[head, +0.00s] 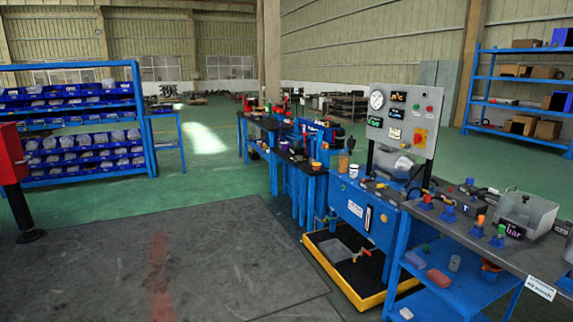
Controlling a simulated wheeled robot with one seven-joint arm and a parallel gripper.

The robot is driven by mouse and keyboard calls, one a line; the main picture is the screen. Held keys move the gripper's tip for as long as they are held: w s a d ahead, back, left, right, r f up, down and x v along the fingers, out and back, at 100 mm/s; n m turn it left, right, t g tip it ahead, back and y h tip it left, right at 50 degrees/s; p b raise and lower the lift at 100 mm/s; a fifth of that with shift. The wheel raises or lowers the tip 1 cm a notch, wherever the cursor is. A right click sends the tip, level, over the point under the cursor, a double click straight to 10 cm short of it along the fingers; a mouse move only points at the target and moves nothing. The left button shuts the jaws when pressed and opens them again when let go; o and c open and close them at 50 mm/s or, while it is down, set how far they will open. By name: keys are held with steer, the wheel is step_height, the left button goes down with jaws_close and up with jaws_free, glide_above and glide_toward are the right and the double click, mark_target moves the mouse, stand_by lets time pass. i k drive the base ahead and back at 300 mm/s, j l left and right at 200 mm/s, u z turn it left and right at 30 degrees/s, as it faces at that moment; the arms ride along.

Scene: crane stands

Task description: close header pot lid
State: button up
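I cannot tell for sure which thing is the header pot. A blue hydraulic unit (362,212) with a grey gauge panel (405,120) stands right of centre. A small amber container (343,162) stands on its top at the left, with a small pale one (353,171) beside it. A whitish rounded thing (403,164) sits below the panel. All are too small to show whether any lid is open or shut. My gripper is not in view.
A grey bench (470,232) with blue legs holds a clear box (526,212) and several coloured knobs. A yellow-edged tray (345,280) lies on the floor under the unit. A dark floor mat (130,265) is clear at the left. Blue racks (75,125) stand behind.

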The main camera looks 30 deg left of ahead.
mark_target(350, 144)
steer(key=u, duration=0.7)
steer(key=i+j+u, duration=0.3)
steer(key=i, duration=0.25)
steer(key=i+j+u, duration=0.3)
steer(key=i, duration=0.3)
steer(key=i+u, duration=0.3)
steer(key=i, duration=0.3)
steer(key=i+z, duration=0.1)
steer(key=i, duration=0.7)
steer(key=i+j+z, duration=0.1)
steer(key=i, duration=0.75)
steer(key=i+z, duration=0.4)
steer(key=i+j+z, duration=0.15)
steer(key=i+z, duration=0.3)
steer(key=i+l+z, duration=0.1)
steer(key=i+z, duration=0.4)
steer(key=z, duration=0.25)
